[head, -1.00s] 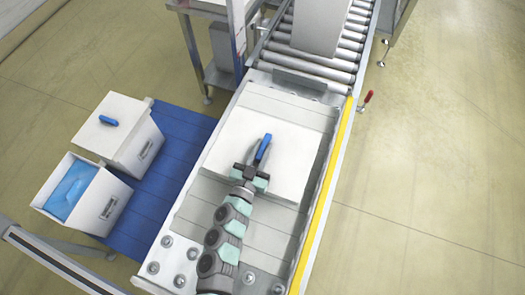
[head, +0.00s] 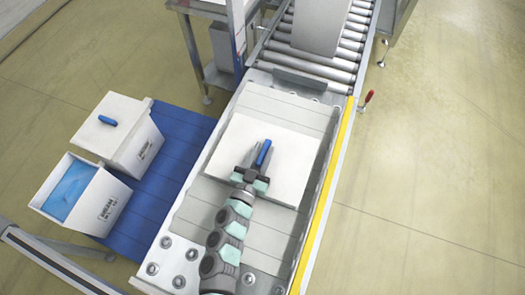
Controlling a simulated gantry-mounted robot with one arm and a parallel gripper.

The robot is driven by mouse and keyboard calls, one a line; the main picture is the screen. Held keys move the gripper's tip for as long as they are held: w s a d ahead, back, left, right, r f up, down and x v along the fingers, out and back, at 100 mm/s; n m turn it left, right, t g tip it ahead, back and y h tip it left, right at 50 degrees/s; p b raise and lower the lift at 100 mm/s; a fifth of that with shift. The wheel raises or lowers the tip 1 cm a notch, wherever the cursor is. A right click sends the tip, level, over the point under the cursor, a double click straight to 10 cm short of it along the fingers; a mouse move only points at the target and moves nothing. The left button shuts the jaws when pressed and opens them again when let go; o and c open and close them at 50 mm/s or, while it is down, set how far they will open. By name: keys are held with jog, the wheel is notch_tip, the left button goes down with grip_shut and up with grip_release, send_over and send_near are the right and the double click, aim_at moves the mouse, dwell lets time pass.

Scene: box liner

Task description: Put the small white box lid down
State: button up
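The small white box lid (head: 289,167) is a flat white square with a blue handle (head: 263,152) on top. It lies, slightly turned, on the pale slatted work surface. My gripper (head: 259,150) is over the middle of the lid, at the handle. Its fingers are spread. The left finger shows a clear gap to the handle, and the right finger is largely hidden near the handle.
Two white boxes stand on the blue table at left: a lidded one (head: 112,138) with a blue handle and an open one (head: 106,206) with blue contents. A grey-white box (head: 317,27) is on the roller conveyor (head: 310,65). A yellow strip (head: 327,200) edges the right side.

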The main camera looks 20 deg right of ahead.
jog(key=shift+o, duration=1.1)
jog(key=shift+r, duration=0.1)
jog(key=p+v, duration=0.2)
jog(key=v, duration=1)
jog(key=shift+r+p, duration=0.3)
jog(key=shift+r, duration=0.2)
